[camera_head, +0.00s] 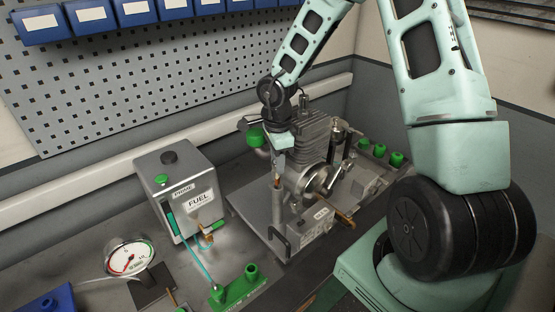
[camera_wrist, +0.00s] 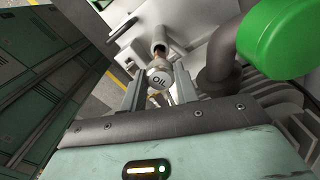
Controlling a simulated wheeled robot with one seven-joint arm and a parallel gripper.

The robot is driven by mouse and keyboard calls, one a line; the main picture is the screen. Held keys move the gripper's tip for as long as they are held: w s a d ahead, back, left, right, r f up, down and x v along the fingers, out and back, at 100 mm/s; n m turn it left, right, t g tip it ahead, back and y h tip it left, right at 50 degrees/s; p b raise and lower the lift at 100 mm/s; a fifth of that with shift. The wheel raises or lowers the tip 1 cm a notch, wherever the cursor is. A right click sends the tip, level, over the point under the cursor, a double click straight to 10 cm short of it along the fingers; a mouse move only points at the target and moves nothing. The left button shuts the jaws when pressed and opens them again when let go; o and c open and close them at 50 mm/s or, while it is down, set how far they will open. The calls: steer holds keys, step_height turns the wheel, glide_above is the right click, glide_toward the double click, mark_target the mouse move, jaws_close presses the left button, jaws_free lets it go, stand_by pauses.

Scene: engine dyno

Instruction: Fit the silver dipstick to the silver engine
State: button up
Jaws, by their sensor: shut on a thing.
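The silver engine (camera_head: 312,132) stands on the bench, with cooling fins and a round silver wheel on its front. My gripper (camera_head: 278,160) is above the engine's front left side, pointing down. In the wrist view my gripper (camera_wrist: 160,86) is shut on the silver dipstick (camera_wrist: 160,79), whose round cap reads OIL. A pale upright tube (camera_head: 279,207) stands below the gripper, and its open mouth shows in the wrist view (camera_wrist: 159,45). The dipstick's lower end is close to the tube mouth. I cannot tell whether it is inside.
A FUEL box (camera_head: 178,190) stands left of the engine. A round gauge (camera_head: 130,256) and a green block (camera_head: 240,289) are nearer the front. A green cap on a bent pipe (camera_wrist: 280,38) is close beside my gripper. Several green knobs (camera_head: 380,151) sit behind right.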

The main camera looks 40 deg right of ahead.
mark_target(277, 184)
steer(key=shift+p, duration=0.5)
steer(key=shift+f, duration=0.2)
stand_by(0.3)
steer(key=shift+f, duration=0.45)
steer(key=shift+f, duration=0.15)
stand_by(0.3)
steer(key=shift+f+b, duration=0.45)
steer(key=shift+f, duration=0.55)
steer(key=shift+f, duration=0.1)
steer(key=shift+f+b, duration=0.3)
steer(key=shift+f, duration=1.2)
